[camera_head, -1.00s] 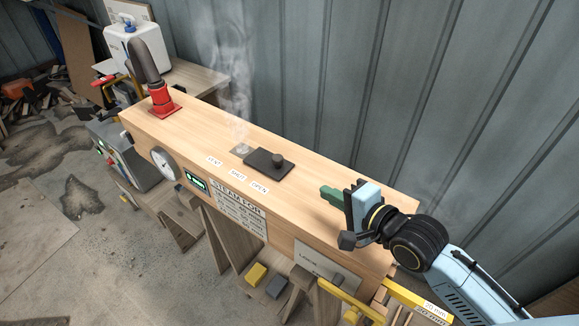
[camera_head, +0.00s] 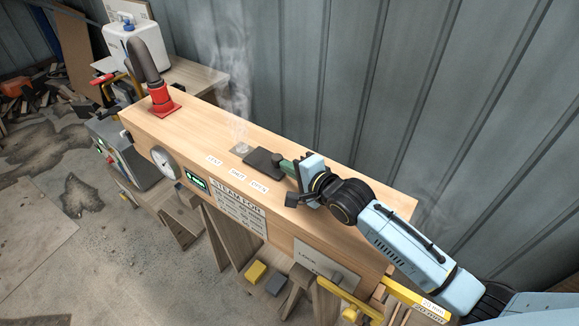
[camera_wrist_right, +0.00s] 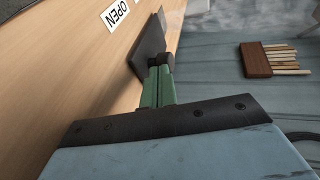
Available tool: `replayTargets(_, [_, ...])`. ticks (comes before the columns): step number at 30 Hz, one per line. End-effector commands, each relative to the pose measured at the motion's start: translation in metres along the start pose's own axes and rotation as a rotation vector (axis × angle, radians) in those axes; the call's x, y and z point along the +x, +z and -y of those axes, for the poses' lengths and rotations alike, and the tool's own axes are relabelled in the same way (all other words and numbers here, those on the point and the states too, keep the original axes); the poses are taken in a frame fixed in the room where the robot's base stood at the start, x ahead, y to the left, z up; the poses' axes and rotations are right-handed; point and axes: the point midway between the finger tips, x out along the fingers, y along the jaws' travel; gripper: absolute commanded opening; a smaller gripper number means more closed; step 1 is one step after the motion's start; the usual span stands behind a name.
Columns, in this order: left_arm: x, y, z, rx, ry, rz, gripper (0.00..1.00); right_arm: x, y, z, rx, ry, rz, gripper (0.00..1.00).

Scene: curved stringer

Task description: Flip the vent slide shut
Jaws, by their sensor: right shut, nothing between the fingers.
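The vent slide is a dark flat plate (camera_head: 262,161) with a round black knob (camera_head: 278,158), lying on top of the long wooden steam box (camera_head: 330,190). Steam rises from the vent opening (camera_head: 240,148) just left of the plate, which looks uncovered. My right gripper (camera_head: 284,165) has its green fingers shut and empty, with the tips at the right side of the knob. In the right wrist view the green fingertips (camera_wrist_right: 158,80) reach the knob (camera_wrist_right: 161,62) on the dark plate (camera_wrist_right: 150,42); whether they touch it I cannot tell. My left gripper is not in view.
Paper labels, including SHUT (camera_head: 237,174) and OPEN (camera_head: 258,187), lie along the box's front edge. A red fitting with a dark hose (camera_head: 162,100) stands at the left end. A corrugated metal wall (camera_head: 440,110) rises behind. The box top between is clear.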

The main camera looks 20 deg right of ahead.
Motion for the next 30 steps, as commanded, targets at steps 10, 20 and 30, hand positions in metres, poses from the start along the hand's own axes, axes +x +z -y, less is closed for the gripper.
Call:
replayTargets(10, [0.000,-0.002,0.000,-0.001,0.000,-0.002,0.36,0.002,0.001,0.001,0.001,-0.001,0.000,0.00])
replayTargets(20, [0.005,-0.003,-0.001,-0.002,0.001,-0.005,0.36,0.055,0.014,0.018,0.005,-0.004,-0.003,0.00])
replayTargets(30, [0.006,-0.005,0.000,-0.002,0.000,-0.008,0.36,0.071,0.020,0.023,0.001,0.000,0.000,0.00])
